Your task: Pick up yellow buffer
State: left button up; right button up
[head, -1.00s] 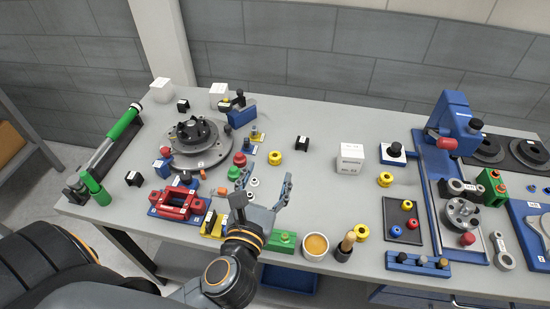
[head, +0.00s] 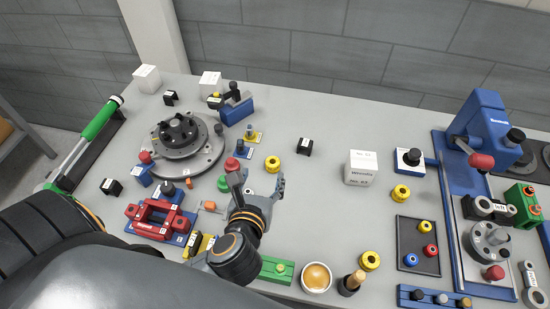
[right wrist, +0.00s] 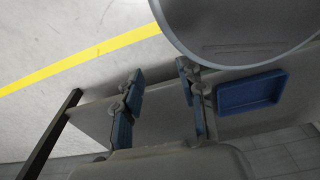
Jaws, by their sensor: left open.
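Several round yellow ring-like pieces that fit the yellow buffer lie on the grey table. One yellow buffer (head: 273,164) sits just beyond my left gripper (head: 258,183), whose fingers are open, empty and apart from it. Another yellow ring (head: 400,193) lies right of the white box, and a third yellow ring (head: 370,261) lies near the front edge. A small yellow ring (head: 425,227) is in the dark tray. In the right wrist view my right gripper (right wrist: 160,87) is open with nothing between its fingers.
A red knob (head: 232,164) and a green piece (head: 225,184) stand left of my left gripper. A white box (head: 361,168) and small black block (head: 305,147) stand to the right. A wooden-handled tool (head: 352,282) and amber-filled cup (head: 316,277) are near the front edge.

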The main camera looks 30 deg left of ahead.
pick_arm(q)
notch_tip(320, 180, down, 5)
jog(key=b, duration=0.4)
jog(key=shift+s+r, duration=0.1)
jog(key=shift+r, duration=0.05)
jog(key=shift+f+b, duration=0.3)
jog(key=shift+b, duration=0.05)
jog(key=shift+f+b, duration=0.35)
jog(key=shift+f, duration=0.05)
jog(key=shift+w+f, duration=0.1)
jog(key=shift+w, duration=0.25)
jog(key=p, duration=0.1)
send_near(272, 163)
jog(key=shift+w+a, duration=0.25)
jog(key=shift+w, duration=0.3)
jog(key=shift+w+a, duration=0.2)
jog(key=shift+w, duration=0.4)
jog(key=shift+d+p+x, duration=0.2)
jog(key=shift+p+x, duration=0.65)
jog(key=shift+x, duration=2.25)
jog(key=shift+c, duration=0.7)
jog(key=c, duration=1.1)
pick_arm(e)
jog(key=f, duration=0.3)
jog(key=shift+s+a+f, duration=0.15)
jog(key=shift+s+f, duration=0.15)
jog(key=shift+f, duration=0.05)
